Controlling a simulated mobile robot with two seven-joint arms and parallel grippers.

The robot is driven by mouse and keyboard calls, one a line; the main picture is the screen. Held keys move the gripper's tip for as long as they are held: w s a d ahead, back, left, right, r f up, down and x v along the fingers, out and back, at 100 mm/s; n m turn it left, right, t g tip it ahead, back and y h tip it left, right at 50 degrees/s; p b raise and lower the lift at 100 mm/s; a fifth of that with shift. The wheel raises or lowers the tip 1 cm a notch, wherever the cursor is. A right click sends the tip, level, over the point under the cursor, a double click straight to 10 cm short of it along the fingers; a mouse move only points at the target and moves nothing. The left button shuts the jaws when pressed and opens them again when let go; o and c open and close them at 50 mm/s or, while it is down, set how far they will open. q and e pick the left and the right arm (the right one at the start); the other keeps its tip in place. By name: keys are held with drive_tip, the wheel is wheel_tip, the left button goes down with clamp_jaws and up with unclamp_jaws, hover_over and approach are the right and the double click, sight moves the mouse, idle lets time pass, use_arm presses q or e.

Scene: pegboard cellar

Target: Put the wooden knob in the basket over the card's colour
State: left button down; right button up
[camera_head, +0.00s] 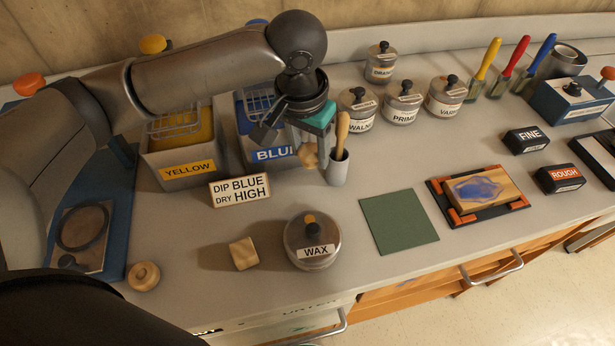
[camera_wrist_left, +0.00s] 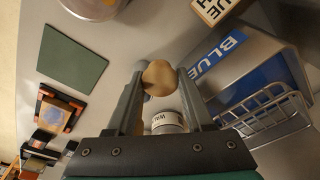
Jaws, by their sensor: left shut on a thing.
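My left gripper (camera_head: 308,146) is shut on a pale wooden knob (camera_head: 309,159), held in the air at the front right of the blue bin. The knob (camera_wrist_left: 159,77) also shows between the fingertips in the left wrist view. The blue bin (camera_head: 243,140) has a wire basket (camera_head: 259,101) over it, empty as far as it shows; the basket (camera_wrist_left: 268,112) is right of the gripper in the wrist view. The card (camera_head: 240,190) reads "DIP BLUE DRY HIGH". A yellow bin (camera_head: 152,172) with its own wire basket (camera_head: 175,122) stands to the left. My right gripper is out of view.
A brush cup (camera_head: 338,168) stands close right of the held knob. A wax tin (camera_head: 312,241), a wooden block (camera_head: 243,253) and a round wooden piece (camera_head: 143,276) are nearer the front. Lidded tins (camera_head: 403,104) stand behind right. A green mat (camera_head: 399,222) lies bare.

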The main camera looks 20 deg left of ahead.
sight(311, 184)
use_arm(q)
wheel_tip(311, 184, down, 7)
drive_tip(key=shift+f+b, duration=0.1)
drive_tip(key=shift+b, duration=0.8)
drive_tip(key=shift+c, duration=1.4)
unclamp_jaws()
drive_tip(key=shift+f, duration=0.1)
